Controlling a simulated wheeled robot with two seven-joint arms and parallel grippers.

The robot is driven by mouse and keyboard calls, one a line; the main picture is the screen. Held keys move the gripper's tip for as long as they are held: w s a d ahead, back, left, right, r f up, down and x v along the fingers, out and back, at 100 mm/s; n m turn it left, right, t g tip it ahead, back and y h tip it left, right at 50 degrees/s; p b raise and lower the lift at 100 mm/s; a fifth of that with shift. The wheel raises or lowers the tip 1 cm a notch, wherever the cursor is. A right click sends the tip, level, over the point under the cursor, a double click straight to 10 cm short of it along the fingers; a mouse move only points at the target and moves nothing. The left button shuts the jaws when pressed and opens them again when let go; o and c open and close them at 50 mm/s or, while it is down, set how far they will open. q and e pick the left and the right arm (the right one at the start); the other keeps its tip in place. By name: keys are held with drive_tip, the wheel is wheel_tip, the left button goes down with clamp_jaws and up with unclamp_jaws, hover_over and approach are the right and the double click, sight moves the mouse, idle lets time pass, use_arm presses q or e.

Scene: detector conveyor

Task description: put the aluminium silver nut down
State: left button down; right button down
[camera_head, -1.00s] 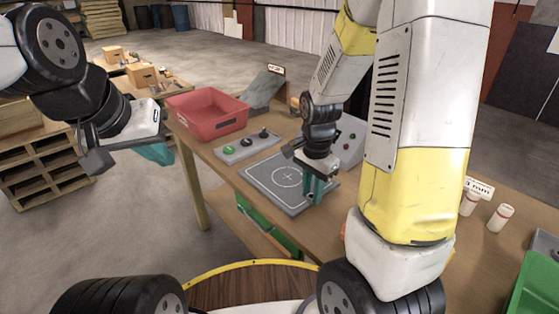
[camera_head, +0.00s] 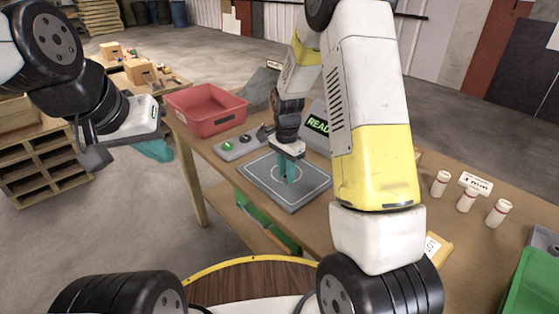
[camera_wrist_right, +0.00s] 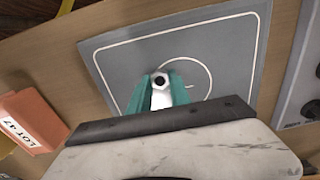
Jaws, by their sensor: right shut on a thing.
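The aluminium silver nut (camera_wrist_right: 160,98) shows in the right wrist view as a pale six-sided piece with a dark hole. It is between the teal fingers of my right gripper (camera_wrist_right: 160,95), which is shut on it. In the head view my right gripper (camera_head: 289,178) points down over the middle of the grey pad (camera_head: 255,180), which bears a white outline and circle. The nut is hidden there, and I cannot tell whether it touches the pad. My left gripper (camera_head: 150,150) hangs at the left, off the table; its finger gap is unclear.
A red bin (camera_head: 205,108) and a button panel (camera_head: 240,143) stand behind the pad. A detector with a lit green display (camera_head: 317,123) is partly behind my right arm. White cylinders (camera_head: 467,200) and a green bin (camera_head: 535,285) are at right. An orange LOT-47 block (camera_wrist_right: 31,119) lies beside the pad.

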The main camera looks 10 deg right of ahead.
drive_tip(key=shift+f, duration=0.1)
drive_tip(key=shift+f, duration=0.1)
drive_tip(key=c, duration=1.2)
unclamp_jaws()
wheel_tip(320, 180, up, 12)
drive_tip(key=s+d+r+n+t+y, duration=0.25)
drive_tip(key=s+r+n, duration=0.25)
drive_tip(key=s+r, duration=0.65)
drive_tip(key=s+r+n+t, duration=0.3)
drive_tip(key=s+n, duration=0.3)
drive_tip(key=s, duration=0.6)
drive_tip(key=shift+a+r+n+t, duration=0.2)
drive_tip(key=shift+a+n+t, duration=0.05)
drive_tip(key=shift+n+t, duration=0.15)
